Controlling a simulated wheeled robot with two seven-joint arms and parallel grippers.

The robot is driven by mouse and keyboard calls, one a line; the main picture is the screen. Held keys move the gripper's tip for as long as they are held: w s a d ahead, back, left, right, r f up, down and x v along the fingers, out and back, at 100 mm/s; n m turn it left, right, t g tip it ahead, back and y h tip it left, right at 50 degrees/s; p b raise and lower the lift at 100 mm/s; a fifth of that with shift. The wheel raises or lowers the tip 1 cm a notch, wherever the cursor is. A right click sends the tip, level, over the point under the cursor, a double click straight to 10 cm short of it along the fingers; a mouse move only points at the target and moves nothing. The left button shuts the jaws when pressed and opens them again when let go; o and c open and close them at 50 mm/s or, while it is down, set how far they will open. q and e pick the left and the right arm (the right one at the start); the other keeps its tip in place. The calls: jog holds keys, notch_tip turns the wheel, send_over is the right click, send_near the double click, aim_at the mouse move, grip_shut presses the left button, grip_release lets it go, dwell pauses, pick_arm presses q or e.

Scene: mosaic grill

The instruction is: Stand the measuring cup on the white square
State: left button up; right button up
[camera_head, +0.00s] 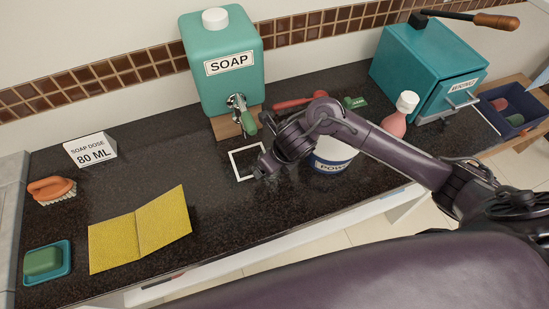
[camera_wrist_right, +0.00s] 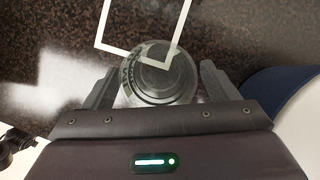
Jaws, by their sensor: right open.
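The clear measuring cup (camera_wrist_right: 158,80) shows in the right wrist view, between the two fingers of my right gripper (camera_wrist_right: 158,72). The fingers are open, with gaps on both sides of the cup. The white square outline (camera_wrist_right: 101,25) lies just beyond, and the cup's far rim overlaps its near edge and corner in this view. I cannot tell if the cup touches the counter. In the head view the white square (camera_head: 233,163) lies below the soap dispenser, and my right gripper (camera_head: 264,165) is at its right edge, hiding the cup. My left gripper is out of view.
The teal soap dispenser (camera_head: 222,85) with its tap (camera_head: 240,112) stands behind the square. A white pot (camera_head: 333,152) stands close to the right, partly behind my arm. A yellow cloth (camera_head: 140,230) lies at front left. Dark counter is clear left of the square.

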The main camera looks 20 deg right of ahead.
jog(key=p+v, duration=0.3)
jog(key=v, duration=0.9)
jog(key=shift+s, duration=0.15)
